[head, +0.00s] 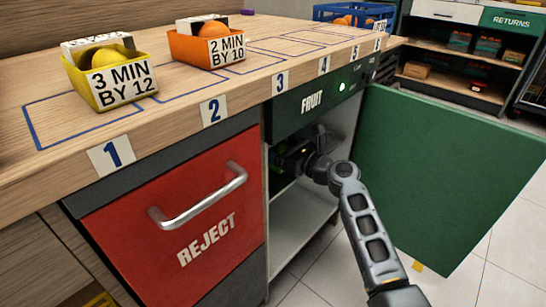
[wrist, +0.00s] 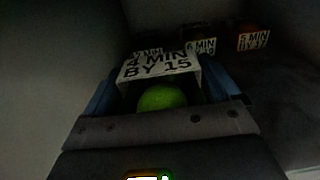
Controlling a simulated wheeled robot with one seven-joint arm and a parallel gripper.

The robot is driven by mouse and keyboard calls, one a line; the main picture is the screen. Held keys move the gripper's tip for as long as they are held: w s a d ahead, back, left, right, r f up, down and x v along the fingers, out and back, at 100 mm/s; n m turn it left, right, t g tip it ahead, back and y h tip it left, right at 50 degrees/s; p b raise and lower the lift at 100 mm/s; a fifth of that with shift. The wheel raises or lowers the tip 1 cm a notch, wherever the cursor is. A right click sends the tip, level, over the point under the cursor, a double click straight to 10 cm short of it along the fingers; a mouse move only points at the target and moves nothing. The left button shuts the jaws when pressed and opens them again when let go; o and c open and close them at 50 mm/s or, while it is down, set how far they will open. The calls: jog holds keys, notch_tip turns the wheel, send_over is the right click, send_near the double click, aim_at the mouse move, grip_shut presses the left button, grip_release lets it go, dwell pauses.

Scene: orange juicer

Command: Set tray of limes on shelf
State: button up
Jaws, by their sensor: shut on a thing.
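The tray of limes (wrist: 185,68) has a white label reading "4 MIN BY 15", with a green lime (wrist: 162,98) in front of it in the wrist view. My gripper (wrist: 160,84) is shut on this tray, one blue-grey finger on each side. In the head view my gripper (head: 296,154) is inside the open cabinet marked FRUIT (head: 312,101), in its upper part. It mostly hides the tray there; only a little green shows. The shelf under the tray is dark, and I cannot tell whether the tray touches it.
Several labelled trays (wrist: 253,41) stand deeper in the dark cabinet. The green door (head: 440,170) is open to the right of my arm. The red REJECT front (head: 185,215) is left. A yellow tray (head: 110,85) and an orange tray (head: 205,45) stand on the counter.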

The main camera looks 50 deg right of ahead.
jog(key=shift+w, duration=0.3)
jog(key=shift+w+f+b, duration=0.2)
jog(key=shift+f+b, duration=0.55)
jog(key=shift+f, duration=0.1)
jog(key=shift+w+f+b, duration=0.15)
jog(key=shift+f+b, duration=0.55)
jog(key=shift+f, duration=0.15)
jog(key=shift+f, duration=0.1)
jog(key=shift+f, duration=0.1)
jog(key=o, duration=0.9)
jog(key=shift+r, duration=0.25)
jog(key=s+p, duration=0.3)
jog(key=s, duration=0.9)
jog(key=shift+d+f, duration=0.1)
jog(key=shift+d, duration=0.05)
